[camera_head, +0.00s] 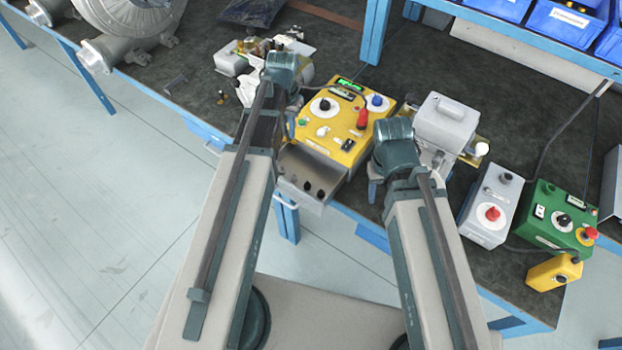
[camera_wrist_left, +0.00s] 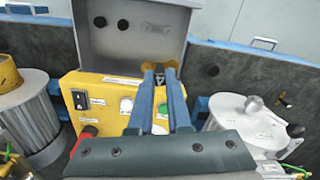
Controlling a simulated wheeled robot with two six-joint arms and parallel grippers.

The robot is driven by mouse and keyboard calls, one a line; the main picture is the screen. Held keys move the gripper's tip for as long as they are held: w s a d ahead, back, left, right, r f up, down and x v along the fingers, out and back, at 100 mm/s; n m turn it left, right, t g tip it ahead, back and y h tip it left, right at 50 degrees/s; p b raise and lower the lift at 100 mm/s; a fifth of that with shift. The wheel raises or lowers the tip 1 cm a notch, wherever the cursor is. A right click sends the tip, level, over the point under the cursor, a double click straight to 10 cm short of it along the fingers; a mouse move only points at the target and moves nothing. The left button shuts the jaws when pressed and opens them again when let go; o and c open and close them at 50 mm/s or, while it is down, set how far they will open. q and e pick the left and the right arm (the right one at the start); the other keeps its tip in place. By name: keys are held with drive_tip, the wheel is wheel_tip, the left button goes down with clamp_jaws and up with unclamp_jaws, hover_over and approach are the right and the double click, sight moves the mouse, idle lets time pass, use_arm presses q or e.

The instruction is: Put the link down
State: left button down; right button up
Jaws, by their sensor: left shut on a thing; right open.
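A yellow tester box (camera_head: 345,128) stands on the bench with a lit green display, knobs and a red plug; it also shows in the left wrist view (camera_wrist_left: 95,88). My left gripper (camera_head: 293,112) is over its left side, its fingers largely hidden by the arm in the head view. In the left wrist view, the left gripper (camera_wrist_left: 160,78) is shut on a small part, apparently the link (camera_wrist_left: 158,79), above the box face near a green knob. Most of the link is hidden between the fingertips. My right gripper (camera_head: 374,178) is open, right of the box, its fingers partly hidden.
A grey compartment (camera_head: 312,178) with dark holes projects from the box's front. A grey-white motor unit (camera_head: 445,122) stands to the right, then a grey box (camera_head: 488,205) and a green box (camera_head: 556,215). Pump parts (camera_head: 240,58) lie behind left. Dark bench top shows left.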

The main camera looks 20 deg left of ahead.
use_arm(q)
drive_tip(key=d+f+m+b, duration=0.2)
drive_tip(key=d+f+b, duration=0.15)
drive_tip(key=d, duration=0.25)
drive_tip(key=b, duration=0.9)
hover_over(309, 173)
drive_tip(key=shift+m, duration=0.3)
wheel_tip(309, 173, down, 10)
drive_tip(key=shift+d+f, duration=0.1)
drive_tip(key=shift+f, duration=0.05)
use_arm(e)
wheel_tip(309, 173, down, 14)
use_arm(q)
drive_tip(key=shift+f, duration=0.1)
drive_tip(key=shift+f+b, duration=0.3)
drive_tip(key=shift+b, duration=0.05)
drive_tip(key=c, duration=0.9)
unclamp_jaws()
use_arm(e)
drive_tip(key=shift+f, duration=0.2)
use_arm(q)
drive_tip(key=shift+o, duration=0.2)
drive_tip(key=shift+r, duration=0.2)
use_arm(e)
drive_tip(key=shift+r, duration=0.1)
